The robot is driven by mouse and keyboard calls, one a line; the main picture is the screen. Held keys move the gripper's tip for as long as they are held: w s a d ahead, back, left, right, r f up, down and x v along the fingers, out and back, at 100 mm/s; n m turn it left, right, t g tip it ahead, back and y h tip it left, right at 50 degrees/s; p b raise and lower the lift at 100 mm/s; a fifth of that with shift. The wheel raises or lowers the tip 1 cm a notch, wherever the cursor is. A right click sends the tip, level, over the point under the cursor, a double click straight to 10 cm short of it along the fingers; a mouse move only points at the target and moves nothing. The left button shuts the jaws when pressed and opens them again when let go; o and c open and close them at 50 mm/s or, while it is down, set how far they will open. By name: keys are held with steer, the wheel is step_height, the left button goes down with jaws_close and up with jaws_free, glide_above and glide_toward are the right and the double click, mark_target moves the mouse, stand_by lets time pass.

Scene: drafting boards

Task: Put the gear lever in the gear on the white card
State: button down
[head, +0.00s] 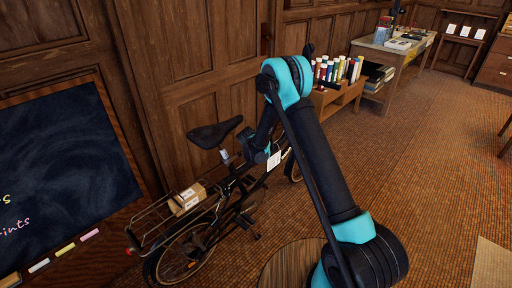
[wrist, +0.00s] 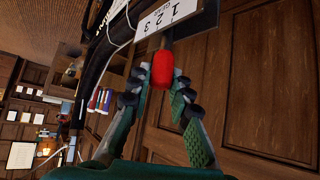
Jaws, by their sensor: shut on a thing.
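A black bicycle (head: 240,190) stands against the panelled wall. A white card (head: 274,160) on its frame shows in the head view, its print too small to read there. In the wrist view a white card (wrist: 166,16) reads 1 2 3 with smaller print, seen turned. Just below it hangs the gear lever (wrist: 162,68), with a red knob on a dark stem. My gripper (wrist: 160,82) has its two fingers on either side of the knob and is shut on it. Which number the lever stands at I cannot tell. The head view mostly hides the fingertips behind my arm.
A cardboard box (head: 187,198) lies on the bicycle's rear rack. A chalkboard (head: 62,170) stands at left. A low shelf with colourful books (head: 338,69) and a desk (head: 385,45) stand beyond. The woven floor (head: 430,150) at right is mostly clear.

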steer(key=shift+s+a+t, duration=0.25)
steer(key=shift+s+t, duration=0.05)
stand_by(0.4)
steer(key=c, duration=1.4)
jaws_free()
steer(key=shift+o, duration=0.2)
steer(key=v, duration=1.2)
steer(key=shift+a, duration=0.25)
steer(key=shift+c, duration=0.2)
